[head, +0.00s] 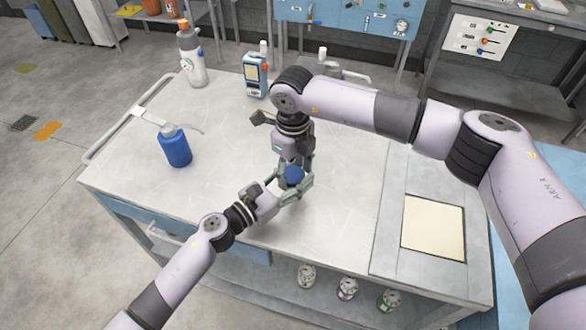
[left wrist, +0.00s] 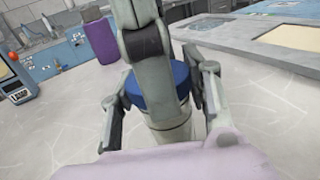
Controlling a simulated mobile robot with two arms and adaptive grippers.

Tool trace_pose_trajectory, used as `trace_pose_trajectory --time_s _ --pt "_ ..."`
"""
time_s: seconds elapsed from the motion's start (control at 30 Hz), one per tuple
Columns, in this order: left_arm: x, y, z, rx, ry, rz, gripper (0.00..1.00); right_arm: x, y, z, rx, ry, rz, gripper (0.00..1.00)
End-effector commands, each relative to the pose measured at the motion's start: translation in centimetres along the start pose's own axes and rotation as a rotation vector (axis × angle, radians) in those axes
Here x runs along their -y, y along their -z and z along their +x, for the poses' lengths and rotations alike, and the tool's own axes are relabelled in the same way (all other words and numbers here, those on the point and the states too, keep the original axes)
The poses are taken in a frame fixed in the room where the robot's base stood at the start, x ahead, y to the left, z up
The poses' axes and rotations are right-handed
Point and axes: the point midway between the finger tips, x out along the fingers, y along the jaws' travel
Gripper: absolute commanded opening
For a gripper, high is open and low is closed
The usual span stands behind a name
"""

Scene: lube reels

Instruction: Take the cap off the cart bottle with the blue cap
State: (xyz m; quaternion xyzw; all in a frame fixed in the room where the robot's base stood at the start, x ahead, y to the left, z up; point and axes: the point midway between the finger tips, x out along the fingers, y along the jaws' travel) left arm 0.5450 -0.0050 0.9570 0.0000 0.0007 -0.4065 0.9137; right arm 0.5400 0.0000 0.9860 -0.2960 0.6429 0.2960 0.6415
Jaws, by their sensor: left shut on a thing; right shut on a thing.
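The blue cap (head: 294,174) shows between my two grippers above the cart top; in the left wrist view the blue cap (left wrist: 158,86) sits on the pale grey bottle (left wrist: 172,130), with no visible gap. My left gripper (head: 292,190) comes in from the lower left, its fingers on either side of the bottle, shut on it. My right gripper (head: 296,168) points down from above and is shut on the cap. Its fingers hide part of the cap. The grippers hide most of the bottle in the head view, and its base is hard to see.
The cart top (head: 240,130) is clear around the grippers. Several small containers (head: 347,288) sit on the lower shelf.

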Motion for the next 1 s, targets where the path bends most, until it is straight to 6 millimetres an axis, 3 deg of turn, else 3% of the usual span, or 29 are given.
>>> trace_pose_trajectory --time_s 0.07,0.1,0.37,0.77,1.0 --pt "0.0 0.0 0.0 0.000 0.000 0.000 0.00 0.1 0.0 0.0 0.000 0.001 0.001 0.20" --pt "0.0 0.0 0.0 0.000 0.000 0.000 0.00 0.1 0.0 0.0 0.000 0.001 0.001 0.54" --pt "0.0 0.0 0.0 0.000 0.001 0.000 0.00 0.1 0.0 0.0 0.000 0.001 0.001 0.71" --pt "0.0 0.0 0.0 0.000 0.000 0.000 0.00 0.1 0.0 -0.4 0.001 0.001 0.001 0.73" --pt "0.0 0.0 0.0 0.000 0.000 0.000 0.00 0.1 -0.1 -3.4 0.003 0.002 0.000 0.73"
